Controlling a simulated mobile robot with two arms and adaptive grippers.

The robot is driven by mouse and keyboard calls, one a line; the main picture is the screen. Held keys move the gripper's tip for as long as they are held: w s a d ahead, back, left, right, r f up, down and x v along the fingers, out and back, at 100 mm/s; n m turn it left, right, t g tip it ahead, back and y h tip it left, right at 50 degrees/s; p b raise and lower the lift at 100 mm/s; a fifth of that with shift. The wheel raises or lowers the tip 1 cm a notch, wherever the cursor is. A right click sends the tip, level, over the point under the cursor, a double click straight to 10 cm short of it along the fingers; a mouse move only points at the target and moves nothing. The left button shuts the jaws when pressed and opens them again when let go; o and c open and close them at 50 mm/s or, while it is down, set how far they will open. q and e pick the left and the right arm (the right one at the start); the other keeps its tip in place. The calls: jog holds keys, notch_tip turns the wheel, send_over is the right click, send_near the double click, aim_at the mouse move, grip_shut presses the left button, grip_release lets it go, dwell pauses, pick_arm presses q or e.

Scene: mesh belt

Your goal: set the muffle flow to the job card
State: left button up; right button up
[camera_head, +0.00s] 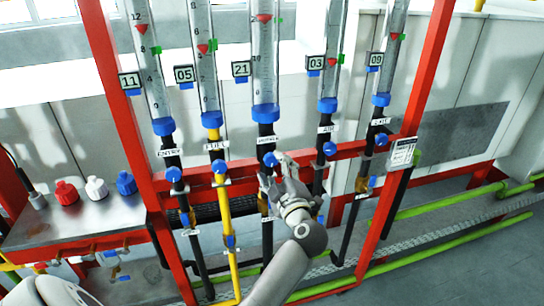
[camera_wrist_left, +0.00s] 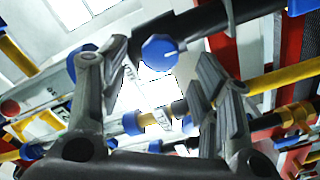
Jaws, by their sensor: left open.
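The muffle flow tube (camera_head: 265,65) is the middle one of the row, with number plate 21 (camera_head: 241,69) beside it. Its red float (camera_head: 264,17) sits near the top of the view, close to a green marker. Its blue knob (camera_head: 270,159) is below the muffle label (camera_head: 267,140). My left gripper (camera_head: 276,168) is open at this knob. The job card (camera_head: 402,153) hangs on the right red post, too small to read.
Similar tubes with blue knobs flank it: entry (camera_head: 174,174), fuel (camera_head: 219,166), air (camera_head: 330,148) and exit (camera_head: 381,139). Red frame posts (camera_head: 118,90) stand at both sides. A metal panel (camera_head: 95,218) with red, white and blue knobs is at left. Green pipes (camera_head: 450,205) run along the floor.

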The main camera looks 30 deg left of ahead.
aim_at(272, 162)
pick_arm(q)
jog(key=x, duration=0.4)
jog(key=shift+w+p, duration=0.15)
jog(key=shift+p, duration=0.2)
jog(key=shift+w+a, duration=0.2)
jog(key=shift+a, duration=0.05)
pick_arm(e)
jog(key=shift+w+r, duration=0.65)
jog(key=shift+w, duration=0.35)
pick_arm(q)
jog(key=c, duration=1)
jog(key=shift+f+n, duration=0.1)
jog(key=shift+n, duration=0.8)
jog(key=shift+c, duration=0.2)
jog(key=n, duration=0.2)
jog(key=shift+n, duration=0.4)
pick_arm(e)
jog(key=shift+s, duration=0.3)
pick_arm(q)
jog(key=o, duration=1)
jog(key=shift+o, duration=0.2)
